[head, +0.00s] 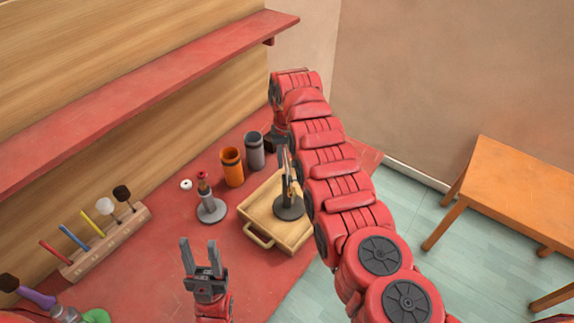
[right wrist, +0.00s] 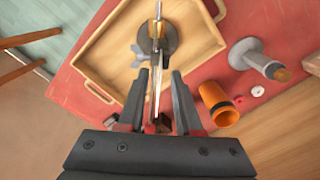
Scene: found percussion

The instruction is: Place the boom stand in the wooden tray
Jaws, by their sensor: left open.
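The boom stand (head: 289,208) has a dark round base and a thin upright. It stands inside the wooden tray (head: 262,239), towards its right side. The right wrist view shows the base (right wrist: 157,40) on the tray floor, inside the tray rim (right wrist: 100,88). My right gripper (right wrist: 159,75) looks open, with the stand's thin rod between its parted fingers and a gap on both sides. In the head view my right arm hides most of that gripper. My left gripper (head: 199,245) is open and empty over the red table, left of the tray.
A grey stand (head: 211,209), an orange cup (head: 232,167) and a grey cup (head: 254,151) stand left of and behind the tray. A wooden rack of mallets (head: 107,245) is at the left. A red shelf (head: 140,95) overhangs the back. An orange table (head: 520,190) is at the right.

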